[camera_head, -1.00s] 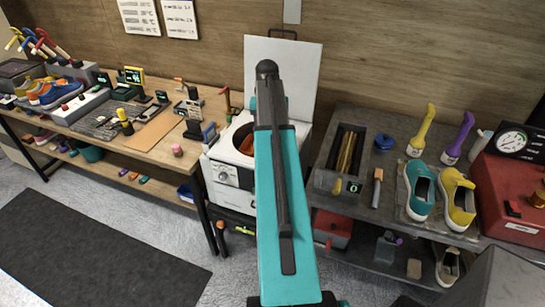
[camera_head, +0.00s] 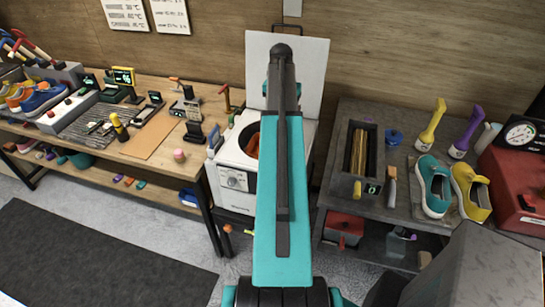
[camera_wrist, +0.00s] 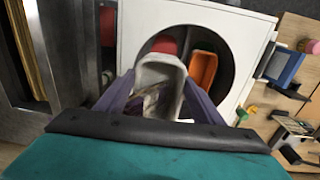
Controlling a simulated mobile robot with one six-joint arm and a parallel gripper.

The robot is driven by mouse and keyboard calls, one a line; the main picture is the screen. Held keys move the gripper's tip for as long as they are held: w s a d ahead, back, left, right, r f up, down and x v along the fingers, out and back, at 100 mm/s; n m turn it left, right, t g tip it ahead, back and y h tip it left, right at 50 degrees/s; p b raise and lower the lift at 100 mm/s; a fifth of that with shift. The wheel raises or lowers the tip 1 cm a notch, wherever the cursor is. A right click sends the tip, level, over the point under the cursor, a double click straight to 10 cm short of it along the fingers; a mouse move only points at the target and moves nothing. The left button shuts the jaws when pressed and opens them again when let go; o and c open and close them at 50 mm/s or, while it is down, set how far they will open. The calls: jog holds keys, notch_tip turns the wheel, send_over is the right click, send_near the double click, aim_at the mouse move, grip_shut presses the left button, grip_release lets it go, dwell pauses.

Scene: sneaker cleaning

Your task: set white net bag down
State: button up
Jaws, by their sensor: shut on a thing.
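The white net bag (camera_wrist: 160,72) is a pale, rimmed, shoe-like bundle in the wrist view. My gripper (camera_wrist: 158,92) has its purple fingers on either side of it and is shut on it. The bag is over the round opening of a white washer (camera_wrist: 240,18); I cannot tell how deep it is or whether it touches anything. An orange item (camera_wrist: 203,70) and a red item (camera_wrist: 165,44) lie inside the opening beside the bag. In the head view the washer (camera_head: 232,180) stands behind my teal arm, which hides the gripper and bag.
A wooden workbench (camera_head: 185,135) with tools and shoes stands left of the washer. A grey table (camera_head: 350,108) stands right, holding a dark tray (camera_head: 357,185), teal shoe (camera_head: 433,188), yellow shoe (camera_head: 470,190) and red gauge box (camera_head: 510,195). A dark mat (camera_head: 90,255) covers the floor at left.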

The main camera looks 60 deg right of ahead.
jog(key=shift+w+d, duration=0.1)
jog(key=shift+w, duration=0.25)
jog(key=shift+w+f, duration=0.15)
notch_tip(320, 180, down, 13)
jog(key=b, duration=0.8)
jog(key=shift+f, duration=0.2)
jog(key=shift+f+b, duration=1.35)
jog(key=shift+f, duration=0.75)
jog(key=shift+f, duration=0.1)
